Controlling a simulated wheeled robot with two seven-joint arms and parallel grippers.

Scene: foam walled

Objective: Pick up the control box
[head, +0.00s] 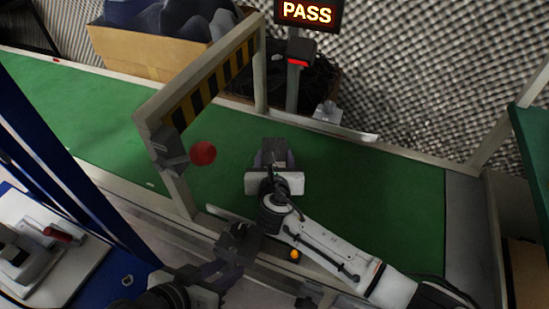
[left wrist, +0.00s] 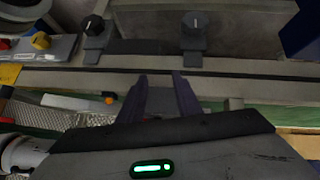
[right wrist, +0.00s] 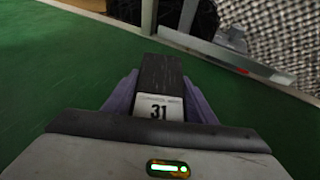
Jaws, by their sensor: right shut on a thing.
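A dark oblong box with a white end label reading 31, which appears to be the control box (right wrist: 161,84), sits between the fingers of my right gripper (right wrist: 160,97). In the head view the box (head: 275,148) is over the green belt, its near part hidden by my gripper. My right gripper (head: 274,160) is shut on it. I cannot tell whether the box touches the belt. My left gripper (head: 218,262) is at the belt's near edge. In the left wrist view its fingers (left wrist: 160,88) are apart with nothing between them.
A post carries a PASS display (head: 307,14). A cardboard box (head: 145,52) stands behind. The belt's right part is clear.

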